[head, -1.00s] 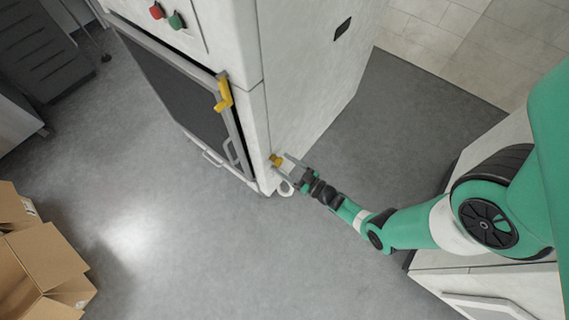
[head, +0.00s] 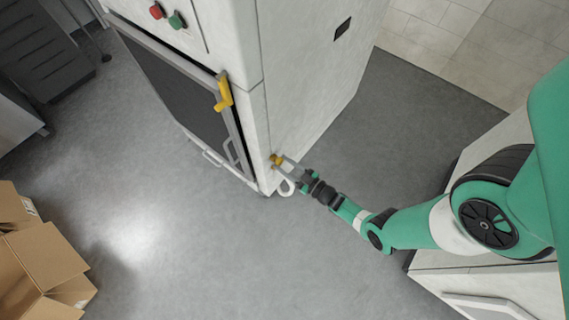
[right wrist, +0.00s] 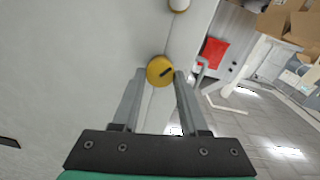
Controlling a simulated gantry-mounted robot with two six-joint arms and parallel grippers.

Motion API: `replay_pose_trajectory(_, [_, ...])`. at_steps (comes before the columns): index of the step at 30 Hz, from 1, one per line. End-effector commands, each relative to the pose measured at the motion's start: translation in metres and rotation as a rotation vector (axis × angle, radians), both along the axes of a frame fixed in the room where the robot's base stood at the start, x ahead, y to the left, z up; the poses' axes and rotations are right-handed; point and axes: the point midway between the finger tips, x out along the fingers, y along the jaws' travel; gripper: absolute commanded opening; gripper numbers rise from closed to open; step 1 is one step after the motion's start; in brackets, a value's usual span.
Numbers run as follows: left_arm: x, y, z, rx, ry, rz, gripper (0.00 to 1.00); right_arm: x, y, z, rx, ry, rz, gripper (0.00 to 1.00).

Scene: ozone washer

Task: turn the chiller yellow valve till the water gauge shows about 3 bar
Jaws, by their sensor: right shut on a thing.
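The yellow valve (head: 276,159) sticks out low on the side of the tall white cabinet (head: 312,75), near its front corner. In the right wrist view the valve (right wrist: 160,71) is a round yellow knob with a dark slanted bar on its face. My right gripper (head: 283,164) is at the valve, and its two fingers (right wrist: 159,75) are on either side of the knob, shut on it. A round white gauge-like part (right wrist: 179,4) shows cut off at the top of the right wrist view; no reading can be made out. My left gripper is not in view.
The cabinet front has a dark door with a yellow handle (head: 224,92), a red button (head: 157,11) and a green button (head: 177,20). Cardboard boxes (head: 42,262) stand at lower left. The grey floor (head: 200,240) between is clear.

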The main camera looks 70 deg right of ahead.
Motion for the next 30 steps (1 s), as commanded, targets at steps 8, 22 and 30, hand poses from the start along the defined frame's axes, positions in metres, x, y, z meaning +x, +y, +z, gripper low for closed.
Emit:
replay_pose_trajectory(8, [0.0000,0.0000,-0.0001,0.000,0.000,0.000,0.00,0.0000,0.0008,-0.0006,-0.186,0.068,0.000,0.00])
replay_pose_trajectory(22, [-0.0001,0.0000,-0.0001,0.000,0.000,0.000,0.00,0.0000,0.0008,-0.0006,-0.182,0.067,0.000,0.73])
replay_pose_trajectory(30, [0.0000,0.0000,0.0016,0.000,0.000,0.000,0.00,-0.0037,0.0015,0.0000,-0.182,0.068,-0.001,0.73])
